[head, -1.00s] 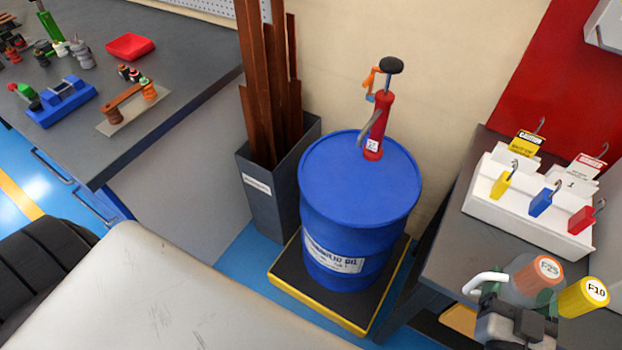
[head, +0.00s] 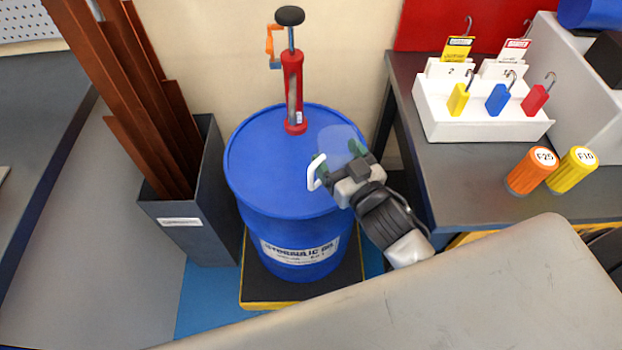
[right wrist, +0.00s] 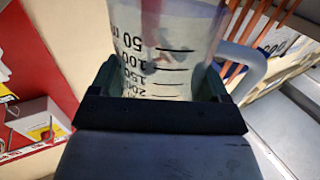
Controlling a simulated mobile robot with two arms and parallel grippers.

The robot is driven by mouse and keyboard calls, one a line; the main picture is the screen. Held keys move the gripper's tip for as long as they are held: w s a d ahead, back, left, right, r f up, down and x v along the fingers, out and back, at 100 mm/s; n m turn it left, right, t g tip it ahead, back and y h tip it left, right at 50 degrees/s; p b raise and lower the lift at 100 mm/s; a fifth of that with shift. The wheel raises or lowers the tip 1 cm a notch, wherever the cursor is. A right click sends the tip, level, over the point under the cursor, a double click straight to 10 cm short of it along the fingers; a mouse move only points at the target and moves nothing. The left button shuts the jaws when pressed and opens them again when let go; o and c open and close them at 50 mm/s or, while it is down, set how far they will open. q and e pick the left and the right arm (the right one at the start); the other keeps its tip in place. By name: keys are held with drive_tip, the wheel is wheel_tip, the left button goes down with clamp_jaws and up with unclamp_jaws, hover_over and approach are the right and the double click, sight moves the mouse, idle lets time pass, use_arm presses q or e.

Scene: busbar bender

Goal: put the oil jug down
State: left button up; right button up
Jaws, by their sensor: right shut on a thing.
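The oil jug (head: 340,140) is clear, with a white handle (head: 315,172) on its left. In the head view it shows over the right part of the blue drum's lid (head: 265,165); I cannot tell whether it touches the lid. My right gripper (head: 352,158) is shut on the jug. In the right wrist view the jug (right wrist: 165,45) is between the fingers (right wrist: 160,95), with black volume marks and little or no visible oil. My left gripper is not in view.
A red hand pump (head: 293,90) stands on the drum's back edge. A grey bin (head: 190,215) of copper bars is on the left. The grey bench (head: 450,190) on the right holds a white lock rack (head: 480,125), an orange canister (head: 531,171) and a yellow canister (head: 572,171). The bench front is partly clear.

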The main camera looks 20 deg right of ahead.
drive_tip(key=a+f, duration=0.1)
drive_tip(key=f, duration=0.1)
drive_tip(key=w+a+f+b, duration=0.1)
drive_tip(key=a+f, duration=0.3)
drive_tip(key=shift+w+f+b, duration=0.15)
drive_tip(key=shift+w+b, duration=0.25)
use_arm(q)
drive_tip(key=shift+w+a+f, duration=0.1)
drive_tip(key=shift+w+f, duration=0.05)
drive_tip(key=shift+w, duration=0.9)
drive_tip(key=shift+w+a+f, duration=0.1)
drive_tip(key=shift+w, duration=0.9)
use_arm(e)
drive_tip(key=shift+f, duration=0.35)
drive_tip(key=shift+f, duration=0.1)
drive_tip(key=o, duration=1)
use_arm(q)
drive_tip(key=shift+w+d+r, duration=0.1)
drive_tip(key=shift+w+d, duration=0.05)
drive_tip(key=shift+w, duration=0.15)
